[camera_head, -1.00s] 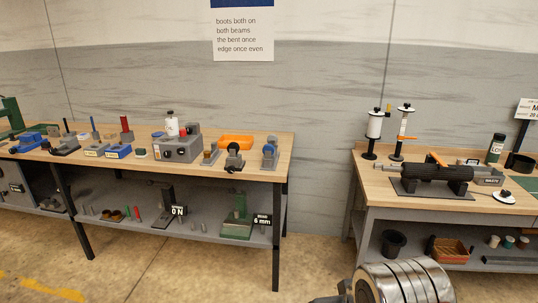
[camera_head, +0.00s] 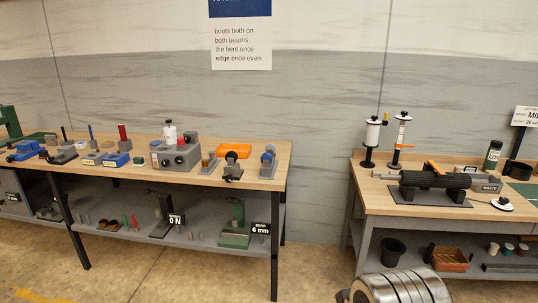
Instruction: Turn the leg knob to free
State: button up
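I cannot tell which part is the leg knob at this size. On the left bench, a small grey fixture with a dark round knob (camera_head: 232,168) stands near the front edge. A grey box (camera_head: 172,157) with dark round knobs on its front stands left of it. A grey and blue fixture (camera_head: 268,164) stands to the right. My gripper is not in view. Only a silver ribbed part, which seems to be of my arm, shows at the bottom right, well apart from the left bench.
The left bench (camera_head: 215,182) carries an orange tray (camera_head: 234,150) and several small fixtures. The right bench (camera_head: 375,184) carries a black ribbed cylinder (camera_head: 435,181) on a stand. Open floor (camera_head: 315,265) lies between the benches.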

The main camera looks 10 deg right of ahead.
aim_at(229, 178)
jog(key=u, duration=1.4)
jog(key=i, duration=2.75)
jog(key=u, duration=0.05)
